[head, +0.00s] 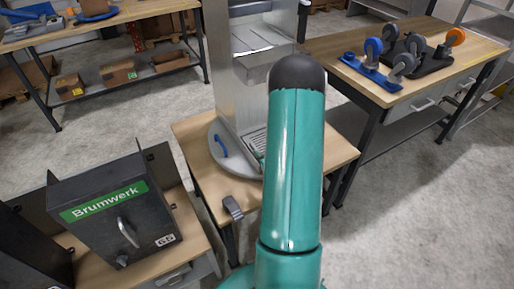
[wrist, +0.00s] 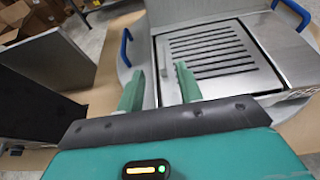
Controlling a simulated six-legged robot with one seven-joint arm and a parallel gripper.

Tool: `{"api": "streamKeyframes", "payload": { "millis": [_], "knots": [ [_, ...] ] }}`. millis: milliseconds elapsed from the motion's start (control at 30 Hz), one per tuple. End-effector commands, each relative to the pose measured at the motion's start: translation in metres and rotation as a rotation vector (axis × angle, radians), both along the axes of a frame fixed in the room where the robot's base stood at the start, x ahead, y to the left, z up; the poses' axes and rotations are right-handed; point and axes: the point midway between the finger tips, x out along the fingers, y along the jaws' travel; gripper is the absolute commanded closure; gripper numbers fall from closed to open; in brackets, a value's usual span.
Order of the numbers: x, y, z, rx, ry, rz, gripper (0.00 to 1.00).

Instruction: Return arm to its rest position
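My gripper (wrist: 158,72) shows in the wrist view with its two green fingers apart and nothing seen between them. It is over or near the slotted metal drip tray (wrist: 215,50) of the dispenser; the exact gap cannot be told. In the head view my teal arm stands in the middle and hides the gripper and part of the steel dispenser (head: 228,75). The dispenser sits on a round grey base (head: 228,158) with a blue handle (head: 221,145), on a wooden table (head: 190,135).
A black Brumwerk box (head: 118,215) stands on a bench at the lower left. A small grey piece (head: 233,208) is at the table's front edge. A bench (head: 420,92) at the right bears caster wheels (head: 373,48). Bare floor (head: 430,210) lies at the lower right.

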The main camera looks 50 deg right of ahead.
Motion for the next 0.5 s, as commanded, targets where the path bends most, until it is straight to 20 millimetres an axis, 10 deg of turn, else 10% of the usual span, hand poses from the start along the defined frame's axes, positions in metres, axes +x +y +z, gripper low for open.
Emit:
{"api": "streamKeyframes", "payload": {
  "millis": [500],
  "knots": [
    [-0.042, 0.013, 0.018, 0.001, 0.000, 0.000, 0.64]
  ]
}}
